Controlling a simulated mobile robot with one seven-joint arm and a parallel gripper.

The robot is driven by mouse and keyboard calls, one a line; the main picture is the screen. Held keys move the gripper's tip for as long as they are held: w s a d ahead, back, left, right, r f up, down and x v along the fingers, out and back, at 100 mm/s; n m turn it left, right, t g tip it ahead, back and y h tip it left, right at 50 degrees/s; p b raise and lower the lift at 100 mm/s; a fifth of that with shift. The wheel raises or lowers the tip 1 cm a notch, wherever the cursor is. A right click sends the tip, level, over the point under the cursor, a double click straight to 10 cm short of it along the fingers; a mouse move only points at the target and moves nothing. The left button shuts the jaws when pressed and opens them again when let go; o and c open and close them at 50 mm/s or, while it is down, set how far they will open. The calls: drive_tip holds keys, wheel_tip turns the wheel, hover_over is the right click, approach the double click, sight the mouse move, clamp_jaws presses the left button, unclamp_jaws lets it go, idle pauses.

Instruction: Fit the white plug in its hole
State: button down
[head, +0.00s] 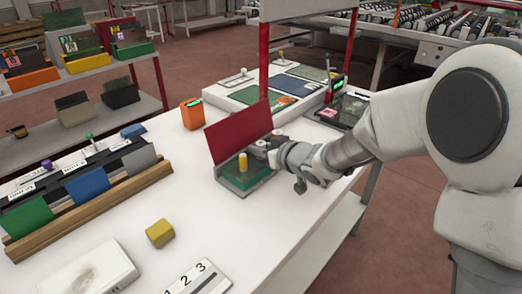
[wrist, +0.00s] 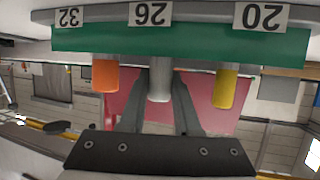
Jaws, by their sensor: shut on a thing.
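The white plug (wrist: 160,80) is between my gripper's two fingers (wrist: 160,103), and my gripper is shut on it. In the wrist view its far end meets the edge of the green strip (wrist: 200,42) in line with the label 26 (wrist: 150,14); I cannot tell how deep it sits. An orange plug (wrist: 105,75) is on one side near label 32, and a yellow plug (wrist: 226,88) is on the other near label 20. In the head view my gripper (head: 267,146) is at the right end of the green-topped fixture (head: 247,187), beside the yellow plug (head: 242,162).
A red upright panel (head: 238,130) stands right behind the fixture. An orange block (head: 191,113) and a yellow block (head: 160,233) sit on the white table. A wooden rack (head: 90,205) with coloured panels is at left. The table between rack and fixture is mostly clear.

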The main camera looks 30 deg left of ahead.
drive_tip(key=c, duration=1.1)
unclamp_jaws()
drive_tip(key=shift+f, duration=0.2)
drive_tip(key=o, duration=0.5)
drive_tip(key=shift+d+r, duration=0.25)
drive_tip(key=shift+r, duration=0.15)
drive_tip(key=p+v, duration=0.3)
drive_tip(key=v, duration=0.8)
drive_tip(key=shift+s+d, duration=0.2)
drive_tip(key=shift+d, duration=0.05)
